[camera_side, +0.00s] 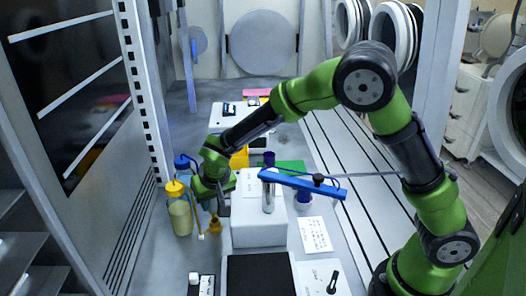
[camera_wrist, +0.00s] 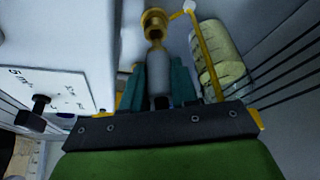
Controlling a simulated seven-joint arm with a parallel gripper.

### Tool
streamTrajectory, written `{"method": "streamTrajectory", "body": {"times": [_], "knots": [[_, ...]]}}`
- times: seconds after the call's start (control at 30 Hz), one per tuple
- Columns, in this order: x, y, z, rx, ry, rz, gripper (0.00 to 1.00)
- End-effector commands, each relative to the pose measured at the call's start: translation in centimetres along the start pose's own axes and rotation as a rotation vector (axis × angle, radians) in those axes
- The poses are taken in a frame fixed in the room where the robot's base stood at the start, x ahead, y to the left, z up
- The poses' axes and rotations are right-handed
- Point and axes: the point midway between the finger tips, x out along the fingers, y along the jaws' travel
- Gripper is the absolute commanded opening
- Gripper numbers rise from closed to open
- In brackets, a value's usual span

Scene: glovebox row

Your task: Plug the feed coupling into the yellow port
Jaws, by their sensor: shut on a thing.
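My gripper (camera_wrist: 158,72) is shut on the feed coupling (camera_wrist: 157,72), a grey cylinder held between teal fingers in the wrist view. The coupling's narrower, brass-coloured tip points at the yellow port (camera_wrist: 154,18), a brass-yellow ring at the top of that view. The tip overlaps or meets the ring's near edge; I cannot tell whether it is inside. In the side view, my gripper (camera_side: 214,205) is low beside the white block, and the yellow port (camera_side: 215,226) shows just below it. The coupling is mostly hidden there by the gripper.
A bottle with a yellow cap (camera_side: 179,210) stands close left of my gripper; it also shows in the wrist view (camera_wrist: 218,60). A white block (camera_side: 258,232) is close on the right. A blue bar (camera_side: 303,184) extends above it. A black panel (camera_side: 260,275) lies in front.

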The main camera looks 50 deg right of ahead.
Motion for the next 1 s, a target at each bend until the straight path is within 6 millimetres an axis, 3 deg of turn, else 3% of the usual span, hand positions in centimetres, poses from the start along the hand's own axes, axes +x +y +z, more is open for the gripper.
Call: {"method": "streamTrajectory", "body": {"times": [1.0], "knots": [[2.3,0.0,0.9,0.000,-0.001,0.001,0.00]]}}
